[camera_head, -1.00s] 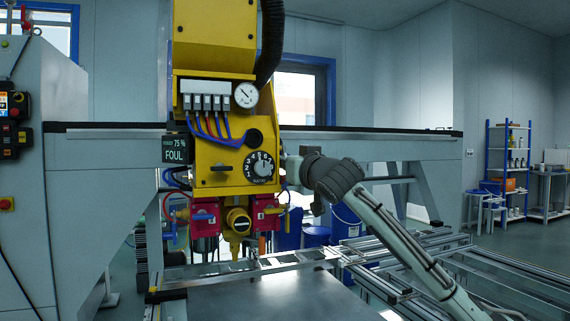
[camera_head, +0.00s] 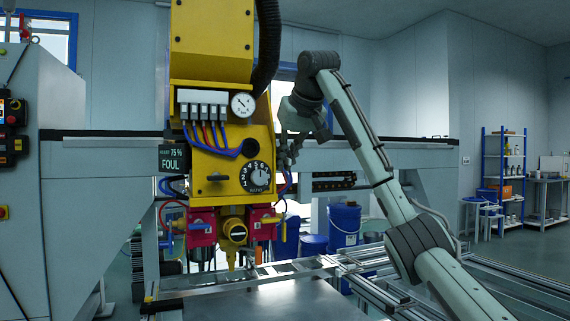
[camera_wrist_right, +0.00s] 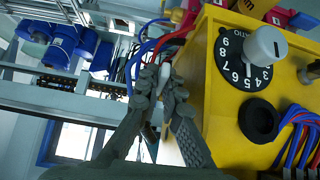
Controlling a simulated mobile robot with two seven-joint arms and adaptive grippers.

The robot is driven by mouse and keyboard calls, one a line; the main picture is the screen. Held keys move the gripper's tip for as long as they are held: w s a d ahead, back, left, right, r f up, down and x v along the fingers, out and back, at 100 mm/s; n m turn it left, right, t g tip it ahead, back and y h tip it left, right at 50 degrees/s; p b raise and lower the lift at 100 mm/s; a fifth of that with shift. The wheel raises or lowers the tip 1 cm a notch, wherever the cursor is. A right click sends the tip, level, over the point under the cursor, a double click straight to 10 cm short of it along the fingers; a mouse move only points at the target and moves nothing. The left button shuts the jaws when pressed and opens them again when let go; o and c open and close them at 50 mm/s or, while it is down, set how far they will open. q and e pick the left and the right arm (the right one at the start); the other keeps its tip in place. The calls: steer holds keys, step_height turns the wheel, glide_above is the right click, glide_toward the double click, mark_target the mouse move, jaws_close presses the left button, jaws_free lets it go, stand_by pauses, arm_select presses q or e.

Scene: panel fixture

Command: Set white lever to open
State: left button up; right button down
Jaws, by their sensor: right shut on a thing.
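A small white piece (camera_wrist_right: 165,73), which looks like the white lever, sits between the fingertips of my right gripper (camera_wrist_right: 166,88) in the right wrist view. The fingers are closed on it, beside the side wall of the yellow unit (camera_wrist_right: 205,95). The fingers cover part of it, so its angle and its pivot are hard to tell. In the head view my right gripper (camera_head: 290,155) is at the right side of the yellow unit (camera_head: 215,50); the lever cannot be made out there. My left gripper is not in view.
Red and blue hoses (camera_wrist_right: 160,42) pass close to the fingertips. Blue drums (camera_head: 343,225) stand behind.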

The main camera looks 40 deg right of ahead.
steer(key=shift+r+g, duration=0.3)
steer(key=shift+g, duration=0.5)
steer(key=c, duration=1.7)
jaws_free()
steer(key=v, duration=1.2)
steer(key=shift+w+d, duration=0.1)
steer(key=shift+d, duration=0.1)
